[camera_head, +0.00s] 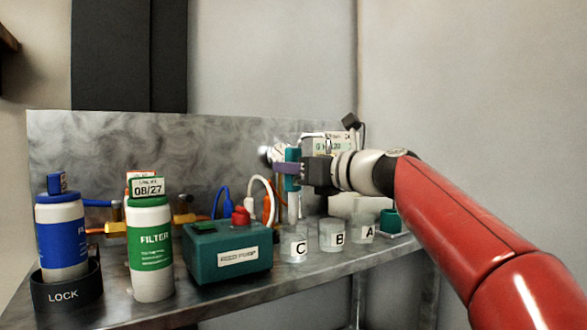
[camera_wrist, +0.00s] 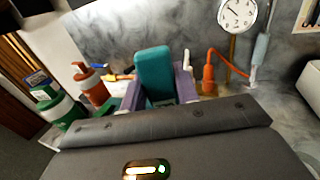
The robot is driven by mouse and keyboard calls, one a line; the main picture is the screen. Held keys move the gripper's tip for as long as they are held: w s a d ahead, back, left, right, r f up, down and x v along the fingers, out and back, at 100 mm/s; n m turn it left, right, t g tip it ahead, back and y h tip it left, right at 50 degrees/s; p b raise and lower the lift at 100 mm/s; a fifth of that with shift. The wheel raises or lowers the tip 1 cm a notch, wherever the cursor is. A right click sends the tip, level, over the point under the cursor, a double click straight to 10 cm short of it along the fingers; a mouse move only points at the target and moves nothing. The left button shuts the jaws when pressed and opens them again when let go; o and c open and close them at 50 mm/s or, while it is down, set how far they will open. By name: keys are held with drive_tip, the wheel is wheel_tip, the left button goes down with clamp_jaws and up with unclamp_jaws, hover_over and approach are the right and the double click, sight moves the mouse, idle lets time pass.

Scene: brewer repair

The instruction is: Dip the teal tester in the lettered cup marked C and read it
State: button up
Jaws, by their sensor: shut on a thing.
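My gripper (camera_head: 287,168) is shut on the teal tester (camera_head: 292,180), its purple fingers on either side of the teal body. The tester hangs upright, with a pale thin lower part pointing down above or at the clear cup marked C (camera_head: 297,249). I cannot tell whether its tip is inside the cup. In the wrist view the teal tester (camera_wrist: 154,72) stands between the purple fingers, and its lower end is hidden. No reading on the tester is legible.
Clear cups B (camera_head: 334,234) and A (camera_head: 363,229) stand right of C on the metal shelf. A teal pump box (camera_head: 228,252) with a red knob stands close left. A green filter bottle (camera_head: 151,250) and a blue bottle (camera_head: 62,238) in the LOCK ring stand further left.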

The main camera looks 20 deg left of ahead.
sight(297, 149)
drive_tip(key=shift+f+b, duration=1.85)
drive_tip(key=shift+f, duration=0.75)
drive_tip(key=shift+r+p, duration=0.1)
drive_tip(key=shift+p, duration=0.3)
drive_tip(key=shift+r+p, duration=4.2)
drive_tip(key=shift+p, duration=0.3)
drive_tip(key=p, duration=0.3)
drive_tip(key=shift+r+m, duration=0.4)
drive_tip(key=shift+f+m, duration=0.3)
drive_tip(key=shift+f+m+g+h, duration=0.15)
drive_tip(key=shift+m+g+h, duration=0.35)
drive_tip(key=shift+m, duration=0.4)
drive_tip(key=shift+m+g+h, duration=0.4)
drive_tip(key=shift+m+g, duration=0.1)
drive_tip(key=shift+m, duration=0.5)
